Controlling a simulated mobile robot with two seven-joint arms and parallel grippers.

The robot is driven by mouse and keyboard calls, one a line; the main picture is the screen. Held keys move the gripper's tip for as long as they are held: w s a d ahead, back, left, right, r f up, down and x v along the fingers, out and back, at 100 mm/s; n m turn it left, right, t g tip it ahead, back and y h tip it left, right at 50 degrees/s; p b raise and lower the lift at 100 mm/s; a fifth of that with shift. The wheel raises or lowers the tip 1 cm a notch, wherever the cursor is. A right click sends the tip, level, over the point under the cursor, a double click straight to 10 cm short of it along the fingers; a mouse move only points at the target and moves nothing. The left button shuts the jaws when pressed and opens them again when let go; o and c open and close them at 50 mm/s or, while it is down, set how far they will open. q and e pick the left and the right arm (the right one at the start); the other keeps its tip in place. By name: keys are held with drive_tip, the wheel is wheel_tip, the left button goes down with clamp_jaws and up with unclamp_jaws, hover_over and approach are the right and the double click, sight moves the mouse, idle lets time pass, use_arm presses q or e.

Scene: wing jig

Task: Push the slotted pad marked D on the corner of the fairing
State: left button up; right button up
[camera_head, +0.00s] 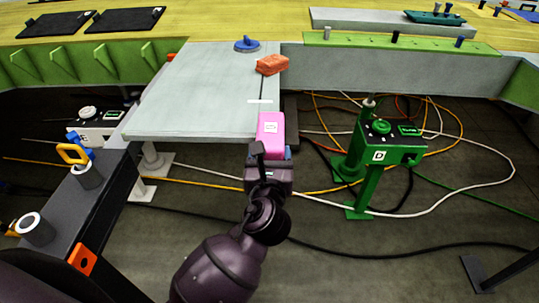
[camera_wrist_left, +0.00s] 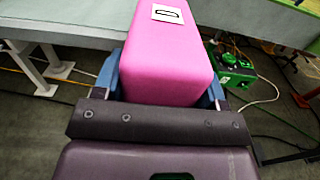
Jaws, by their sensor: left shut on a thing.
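The pad (camera_head: 270,126) is a bright pink block with a white label marked D. My left gripper (camera_head: 270,152) is shut on it from the near side. In the left wrist view the pad (camera_wrist_left: 165,55) sits between the blue fingers, label up, and its slot is hidden. The grey fairing panel (camera_head: 190,95) lies flat beyond, and the pad is at its near right corner. The pad overlaps that corner in the head view; I cannot tell whether they touch. My right gripper is not in view.
An orange block (camera_head: 272,64) and a blue round piece (camera_head: 247,44) sit at the panel's far right. Loose cables cross the floor. A green-edged bench (camera_head: 400,70) runs behind.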

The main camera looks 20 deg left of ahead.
use_arm(q)
drive_tip(key=shift+w+a, duration=0.15)
drive_tip(key=shift+w, duration=0.3)
drive_tip(key=shift+w, duration=0.1)
drive_tip(key=shift+w+a, duration=0.1)
drive_tip(key=shift+w, duration=0.15)
drive_tip(key=shift+w+p, duration=0.3)
drive_tip(key=shift+p, duration=0.05)
drive_tip(key=shift+w+a+f, duration=0.1)
drive_tip(key=shift+w+a, duration=0.05)
drive_tip(key=shift+w, duration=0.15)
drive_tip(key=shift+w+a, duration=0.1)
drive_tip(key=shift+w, duration=0.4)
drive_tip(key=shift+w+a+p, duration=0.1)
drive_tip(key=shift+w+p, duration=0.15)
drive_tip(key=shift+p, duration=0.05)
